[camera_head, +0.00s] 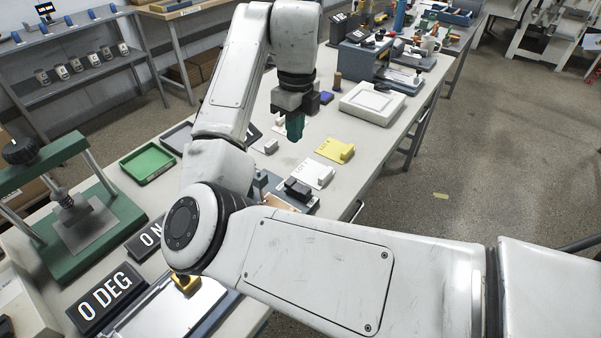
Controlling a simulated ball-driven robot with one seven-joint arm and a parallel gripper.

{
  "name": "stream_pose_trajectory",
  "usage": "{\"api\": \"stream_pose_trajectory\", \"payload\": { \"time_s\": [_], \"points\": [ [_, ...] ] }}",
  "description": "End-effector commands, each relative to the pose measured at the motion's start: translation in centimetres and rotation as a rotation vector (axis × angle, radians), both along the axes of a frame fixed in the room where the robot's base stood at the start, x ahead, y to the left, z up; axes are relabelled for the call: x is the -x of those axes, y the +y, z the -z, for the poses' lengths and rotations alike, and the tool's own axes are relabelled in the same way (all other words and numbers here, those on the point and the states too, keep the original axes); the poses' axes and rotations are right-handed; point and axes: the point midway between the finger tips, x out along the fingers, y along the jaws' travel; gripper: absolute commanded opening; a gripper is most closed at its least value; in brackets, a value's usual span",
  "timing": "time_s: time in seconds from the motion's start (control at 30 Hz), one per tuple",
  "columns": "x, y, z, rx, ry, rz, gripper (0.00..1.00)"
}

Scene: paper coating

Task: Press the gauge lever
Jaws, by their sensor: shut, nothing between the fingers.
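My gripper (295,134) points down above the middle of the long table, its teal fingers closed together with nothing held. It hangs above and behind the white and yellow cards, apart from them. A small device with a black top (298,188) sits in front of the white card, partly behind my arm. A grey boxy device (364,58) stands farther back on the table. I cannot tell which of these is the gauge, and no lever can be made out clearly.
A white lot card (312,173), a yellow card (335,150) and a white framed pad (372,103) lie on the table. A green tray (147,163) and a green press (75,215) are at left. My arm hides much of the near table.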

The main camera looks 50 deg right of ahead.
Motion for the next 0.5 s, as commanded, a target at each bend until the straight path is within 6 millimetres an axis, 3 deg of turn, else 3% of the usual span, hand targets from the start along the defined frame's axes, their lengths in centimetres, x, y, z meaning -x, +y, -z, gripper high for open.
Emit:
{"api": "stream_pose_trajectory", "payload": {
  "time_s": [0.27,0.5],
  "points": [
    [0.0,0.0,0.7,0.000,0.002,0.000,0.00],
    [-0.1,0.0,4.4,-0.001,0.004,-0.001,0.00]
  ]
}}
